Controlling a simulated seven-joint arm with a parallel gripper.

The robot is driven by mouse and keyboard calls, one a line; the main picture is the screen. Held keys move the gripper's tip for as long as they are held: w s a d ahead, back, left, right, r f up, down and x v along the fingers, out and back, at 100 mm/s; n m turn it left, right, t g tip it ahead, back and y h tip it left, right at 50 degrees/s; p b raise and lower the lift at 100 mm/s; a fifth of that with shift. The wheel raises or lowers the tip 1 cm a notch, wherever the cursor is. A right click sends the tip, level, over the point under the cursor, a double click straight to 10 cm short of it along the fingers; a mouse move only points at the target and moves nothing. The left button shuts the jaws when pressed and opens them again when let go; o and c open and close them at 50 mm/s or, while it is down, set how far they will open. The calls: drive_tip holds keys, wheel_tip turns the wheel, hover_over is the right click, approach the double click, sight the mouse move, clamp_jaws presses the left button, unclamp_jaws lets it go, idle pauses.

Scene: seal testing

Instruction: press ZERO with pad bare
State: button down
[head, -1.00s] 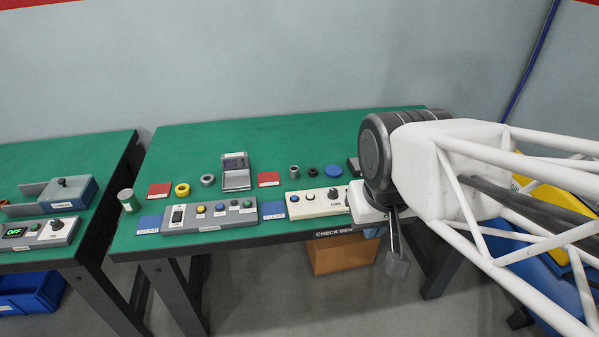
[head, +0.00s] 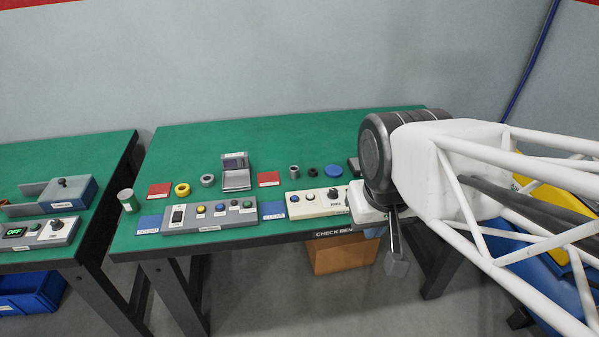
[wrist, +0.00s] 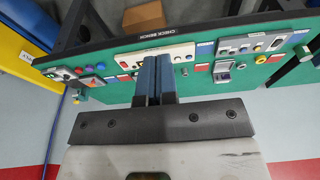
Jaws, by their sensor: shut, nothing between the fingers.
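My gripper (wrist: 157,62) is shut and empty in the wrist view, its two dark blue fingers side by side in front of the cream panel (wrist: 181,54). The button labels are too small to read, so I cannot tell which is ZERO.
Red cards (head: 159,190), blue cards (head: 272,210), a yellow ring (head: 182,189), a grey ring (head: 207,180) and a blue disc (head: 333,171) lie on the green bench (head: 290,126). Another table is further left.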

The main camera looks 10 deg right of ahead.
drive_tip(key=m+t+y, duration=0.4)
drive_tip(key=m+y, duration=0.2)
drive_tip(key=m, duration=1.3)
hover_over(310, 197)
wheel_tip(310, 197, down, 17)
drive_tip(key=shift+w+f, duration=0.1)
drive_tip(key=shift+f, duration=0.1)
drive_tip(key=shift+f+n, duration=0.1)
drive_tip(key=shift+n, duration=0.2)
drive_tip(key=shift+f, duration=4.3)
